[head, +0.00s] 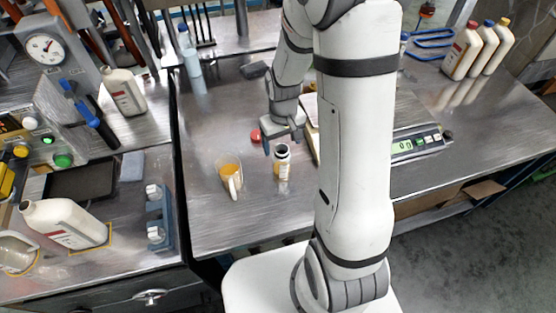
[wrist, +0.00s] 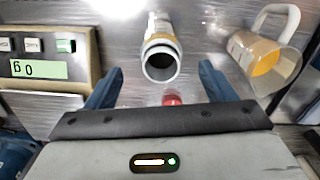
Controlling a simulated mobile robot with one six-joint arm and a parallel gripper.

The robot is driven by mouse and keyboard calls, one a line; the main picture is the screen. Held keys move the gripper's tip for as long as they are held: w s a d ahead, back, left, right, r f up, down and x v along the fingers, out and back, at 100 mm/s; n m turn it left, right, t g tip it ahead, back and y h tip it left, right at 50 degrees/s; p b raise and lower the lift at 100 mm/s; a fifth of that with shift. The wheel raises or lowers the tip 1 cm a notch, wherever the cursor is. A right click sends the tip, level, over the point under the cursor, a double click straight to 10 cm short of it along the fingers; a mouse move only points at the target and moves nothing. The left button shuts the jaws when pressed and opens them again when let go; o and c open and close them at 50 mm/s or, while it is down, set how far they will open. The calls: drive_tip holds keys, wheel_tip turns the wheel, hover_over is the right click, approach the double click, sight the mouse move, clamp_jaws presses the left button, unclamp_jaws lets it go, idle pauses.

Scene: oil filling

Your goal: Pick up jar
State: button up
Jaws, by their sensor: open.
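The jar (head: 282,163) stands upright and open on the metal bench, with a dark mouth and a pale label. In the wrist view the jar (wrist: 161,58) lies between and beyond the fingertips, its open rim towards me. My gripper (head: 283,143) is open and empty, just behind the jar in the head view. In the wrist view its two blue fingers (wrist: 160,72) are spread wider than the jar, and I see no contact. A red lid (head: 256,135) lies on the bench left of the gripper; it also shows partly in the wrist view (wrist: 172,100).
A handled beaker with orange liquid (head: 230,176) stands close to the jar's left. A scale with a green display (head: 415,143) is at the right. White bottles (head: 480,50) stand at the back right. The bench front of the jar is clear.

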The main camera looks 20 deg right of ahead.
sight(282, 158)
drive_tip(key=shift+s+f+p, duration=0.15)
drive_tip(key=shift+f+p, duration=0.7)
drive_tip(key=shift+f, duration=2.9)
drive_tip(key=c, duration=1.4)
